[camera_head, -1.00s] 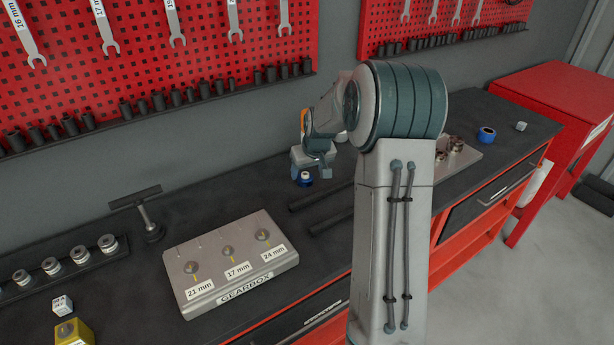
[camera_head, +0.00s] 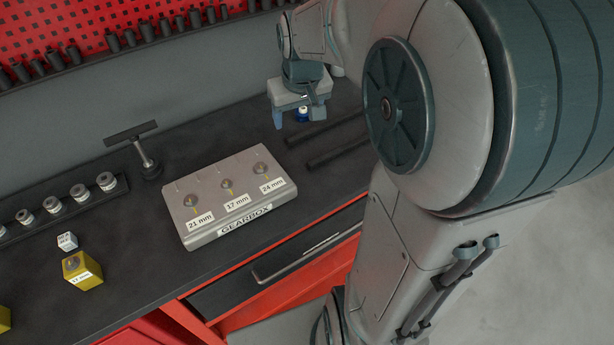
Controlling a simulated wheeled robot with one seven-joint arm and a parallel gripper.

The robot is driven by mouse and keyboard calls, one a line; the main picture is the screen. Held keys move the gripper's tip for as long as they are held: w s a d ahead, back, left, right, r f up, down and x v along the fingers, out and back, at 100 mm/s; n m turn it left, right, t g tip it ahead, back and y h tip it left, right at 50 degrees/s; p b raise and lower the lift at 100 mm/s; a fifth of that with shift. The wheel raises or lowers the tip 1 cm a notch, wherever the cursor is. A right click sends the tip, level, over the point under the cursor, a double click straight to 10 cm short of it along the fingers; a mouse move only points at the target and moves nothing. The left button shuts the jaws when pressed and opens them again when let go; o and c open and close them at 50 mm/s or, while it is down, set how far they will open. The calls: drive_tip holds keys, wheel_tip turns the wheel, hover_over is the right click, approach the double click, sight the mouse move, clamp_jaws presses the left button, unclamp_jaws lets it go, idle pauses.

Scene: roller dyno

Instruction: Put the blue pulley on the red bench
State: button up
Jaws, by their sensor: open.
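One finger shows left of the piece and one right. The piece is partly hidden, and I cannot tell whether the fingers touch it. The workbench has a black top and a red front (camera_head: 275,307). The separate red bench at the far right of the earlier frame is not in view now.
A grey gearbox block (camera_head: 232,193) with labelled sockets sits mid-bench. Two dark rods (camera_head: 332,147) lie beside it. A T-handle tool (camera_head: 145,155), a rail of rings (camera_head: 52,206) and a yellow block (camera_head: 82,271) are left. My arm covers the right side.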

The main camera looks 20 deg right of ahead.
drive_tip(key=s+a+f, duration=0.1)
drive_tip(key=s+a, duration=0.1)
drive_tip(key=s, duration=0.6)
drive_tip(key=s+a+f, duration=0.1)
drive_tip(key=s+a, duration=0.1)
drive_tip(key=s, duration=0.7)
drive_tip(key=shift+a+g, duration=0.3)
drive_tip(key=shift+a, duration=0.05)
